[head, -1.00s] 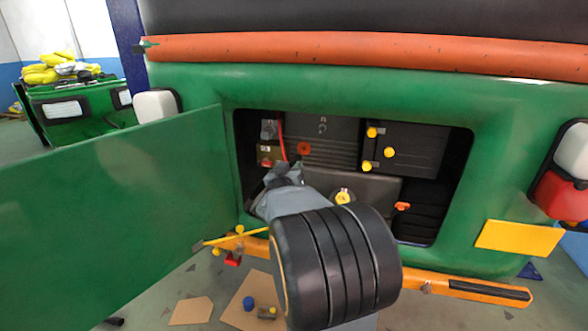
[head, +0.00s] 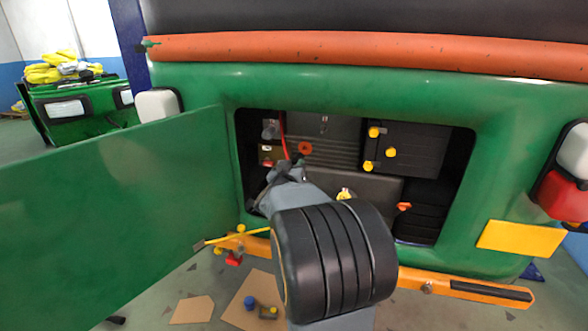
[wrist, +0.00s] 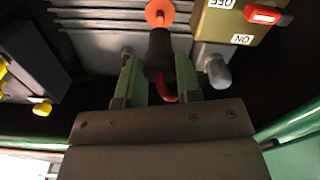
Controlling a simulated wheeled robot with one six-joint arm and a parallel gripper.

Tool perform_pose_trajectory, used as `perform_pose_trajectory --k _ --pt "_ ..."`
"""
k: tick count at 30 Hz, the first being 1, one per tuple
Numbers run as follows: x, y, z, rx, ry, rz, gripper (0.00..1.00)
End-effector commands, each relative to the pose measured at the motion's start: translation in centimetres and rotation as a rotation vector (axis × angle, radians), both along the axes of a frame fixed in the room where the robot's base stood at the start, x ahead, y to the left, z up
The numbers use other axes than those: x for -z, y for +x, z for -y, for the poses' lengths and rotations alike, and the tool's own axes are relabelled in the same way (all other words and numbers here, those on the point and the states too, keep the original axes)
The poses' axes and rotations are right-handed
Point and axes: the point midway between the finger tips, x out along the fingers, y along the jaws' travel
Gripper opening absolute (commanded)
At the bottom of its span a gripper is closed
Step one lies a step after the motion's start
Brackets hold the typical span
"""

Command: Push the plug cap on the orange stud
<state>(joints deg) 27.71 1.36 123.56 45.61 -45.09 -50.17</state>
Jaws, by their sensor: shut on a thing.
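The orange stud (head: 305,148) stands on the dark ribbed panel inside the open compartment. In the wrist view the orange stud (wrist: 160,12) shows at the top, just beyond the dark plug cap (wrist: 160,47). My gripper (wrist: 157,75) is shut on the plug cap, with a green finger on either side. A red cable (wrist: 166,90) comes out of the cap's near end. The cap's far end points at the stud and partly overlaps it in the picture; I cannot tell whether they touch. In the head view my gripper (head: 290,172) is just below and left of the stud, and the cap is hard to make out.
A switch box (wrist: 240,22) with a red switch and ON/OFF labels sits right of the stud in the wrist view. A grey knob (wrist: 217,72) is near the right finger. Yellow knobs (head: 374,132) are on the dark box at right. The green door (head: 110,210) stands open at left.

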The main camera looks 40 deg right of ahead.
Motion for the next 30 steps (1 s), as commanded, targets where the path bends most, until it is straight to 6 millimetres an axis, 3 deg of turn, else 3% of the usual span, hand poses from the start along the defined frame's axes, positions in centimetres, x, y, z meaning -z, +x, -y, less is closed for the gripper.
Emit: perform_pose_trajectory --k 30 --pt "0.0 1.1 1.8 0.001 0.0 0.0 0.11"
